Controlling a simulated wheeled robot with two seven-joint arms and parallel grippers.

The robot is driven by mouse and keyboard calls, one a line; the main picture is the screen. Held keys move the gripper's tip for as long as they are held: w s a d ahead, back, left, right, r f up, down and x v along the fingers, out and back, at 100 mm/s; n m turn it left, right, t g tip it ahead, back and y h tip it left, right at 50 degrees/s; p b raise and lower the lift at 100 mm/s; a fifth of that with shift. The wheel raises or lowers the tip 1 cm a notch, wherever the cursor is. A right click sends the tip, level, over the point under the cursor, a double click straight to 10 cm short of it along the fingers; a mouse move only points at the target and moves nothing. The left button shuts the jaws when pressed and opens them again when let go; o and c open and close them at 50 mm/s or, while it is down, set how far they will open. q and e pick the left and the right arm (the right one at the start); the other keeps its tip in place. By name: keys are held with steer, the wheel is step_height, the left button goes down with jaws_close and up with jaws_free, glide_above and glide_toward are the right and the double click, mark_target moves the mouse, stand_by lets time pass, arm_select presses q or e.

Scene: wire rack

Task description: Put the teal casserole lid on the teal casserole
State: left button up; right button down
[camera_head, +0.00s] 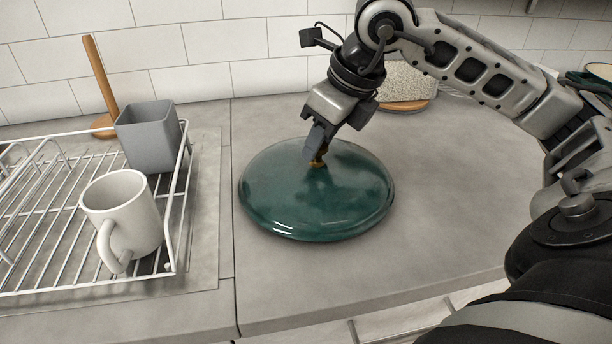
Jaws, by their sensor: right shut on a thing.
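The teal casserole lid (310,210) is a round, glossy, dark teal disc with a small brass-coloured knob (319,161). It lies low and level over the grey counter; I cannot tell whether it touches the counter. My right gripper (317,154) comes down from above and is shut on the knob, its fingers hiding most of it. A dark teal rim (592,82) shows at the far right edge behind my right arm, perhaps the casserole; most of it is cut off or hidden. My left gripper is not in view.
A white wire rack (172,236) at left holds a white mug (127,216) and a grey square cup (150,136). A wooden upright holder (101,80) stands behind it. A speckled object on a wooden base (404,105) stands near the tiled wall. The counter (450,200) right of the lid is clear.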

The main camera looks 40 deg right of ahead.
steer(key=shift+r+p, duration=0.85)
steer(key=shift+r, duration=0.3)
steer(key=shift+r+p, duration=2.15)
steer(key=shift+r, duration=0.25)
steer(key=shift+f, duration=0.1)
